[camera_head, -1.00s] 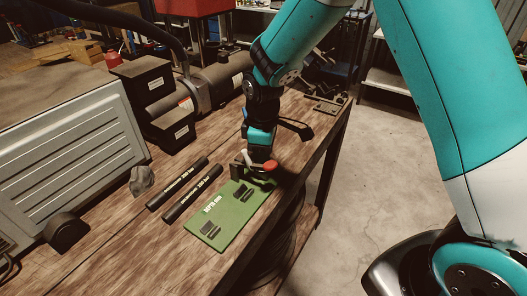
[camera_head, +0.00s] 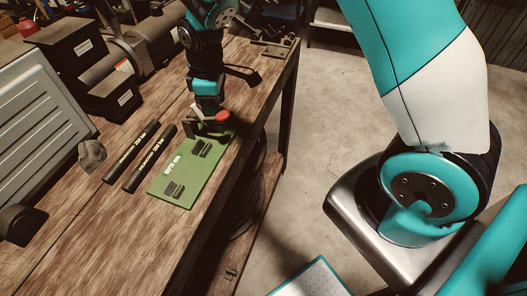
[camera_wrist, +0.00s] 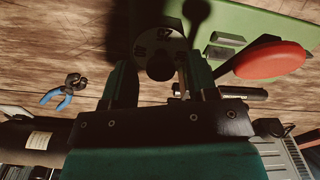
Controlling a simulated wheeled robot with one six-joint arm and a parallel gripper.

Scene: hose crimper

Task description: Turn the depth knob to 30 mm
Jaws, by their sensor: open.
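The green board (camera_head: 188,178) lies on the workbench, with "DEPTH mm" lettering along its left side. My gripper (camera_head: 207,121) points down over the board's far end and covers most of what is there. In the wrist view my gripper (camera_wrist: 161,72) is open, one finger on each side of a dark round knob (camera_wrist: 160,66). A visible gap remains between knob and fingers; contact cannot be told. The dial's setting cannot be read.
Two black hoses (camera_head: 131,150) lie left of the board. Blue-handled pliers (camera_wrist: 65,92) lie on the bench. Black boxes (camera_head: 108,92) stand farther back.

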